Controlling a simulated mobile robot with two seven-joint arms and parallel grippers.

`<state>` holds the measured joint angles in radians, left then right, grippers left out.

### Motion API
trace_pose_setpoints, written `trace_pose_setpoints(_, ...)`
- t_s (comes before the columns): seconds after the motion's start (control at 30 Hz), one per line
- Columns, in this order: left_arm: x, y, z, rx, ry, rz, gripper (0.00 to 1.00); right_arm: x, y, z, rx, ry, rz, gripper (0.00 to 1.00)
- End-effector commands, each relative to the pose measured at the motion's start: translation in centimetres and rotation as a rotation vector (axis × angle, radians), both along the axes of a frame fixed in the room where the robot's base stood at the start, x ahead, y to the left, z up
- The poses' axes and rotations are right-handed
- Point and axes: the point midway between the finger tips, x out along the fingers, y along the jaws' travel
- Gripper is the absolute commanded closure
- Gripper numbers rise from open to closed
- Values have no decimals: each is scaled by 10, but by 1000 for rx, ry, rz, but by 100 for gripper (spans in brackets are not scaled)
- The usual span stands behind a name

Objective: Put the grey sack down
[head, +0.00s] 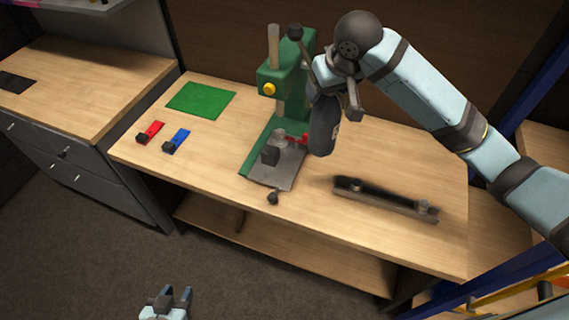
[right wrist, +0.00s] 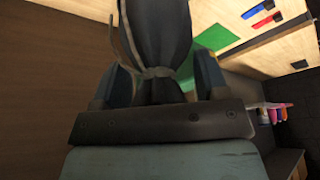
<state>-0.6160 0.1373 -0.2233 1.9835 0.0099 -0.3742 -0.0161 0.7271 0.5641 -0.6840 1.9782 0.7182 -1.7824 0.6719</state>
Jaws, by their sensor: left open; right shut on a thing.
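The grey sack (head: 323,128) hangs upright below my right gripper (head: 337,90), over the wooden workbench (head: 225,185) and just right of the green press. I cannot tell for sure whether its bottom touches the bench. In the right wrist view the sack (right wrist: 157,35) is dark grey, with its tied neck pinched between the two fingers of my right gripper (right wrist: 157,78). My left gripper (head: 168,300) is open and empty, low at the bottom edge of the head view, in front of the bench.
The green press (head: 290,75) with its metal base stands mid-bench. A dark bar with knobs (head: 385,200) lies front right. A green mat (head: 201,100), a red clamp-like item (head: 151,132) and a blue one (head: 176,141) lie left. Bare bench shows at right and front left.

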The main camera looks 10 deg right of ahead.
Motion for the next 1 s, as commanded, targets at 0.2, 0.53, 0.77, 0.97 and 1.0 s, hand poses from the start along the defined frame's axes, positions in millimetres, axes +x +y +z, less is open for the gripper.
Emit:
trace_pose_setpoints(0.2,0,-6,-11,-5,-2,-14,57,17,2,13,-5,-3,21,97)
trace_pose_setpoints(0.53,1,-8,-1,-9,-12,-14,57,18,1,-39,-7,6,22,97)
trace_pose_setpoints(0.77,2,-5,1,-4,-11,-9,57,18,2,-97,-7,5,22,97)
trace_pose_setpoints(0.97,1,-2,-1,0,-6,-6,57,19,2,-132,-6,1,24,97)
trace_pose_setpoints(1.0,1,-2,-1,1,-5,-6,57,19,2,-136,-5,0,24,97)
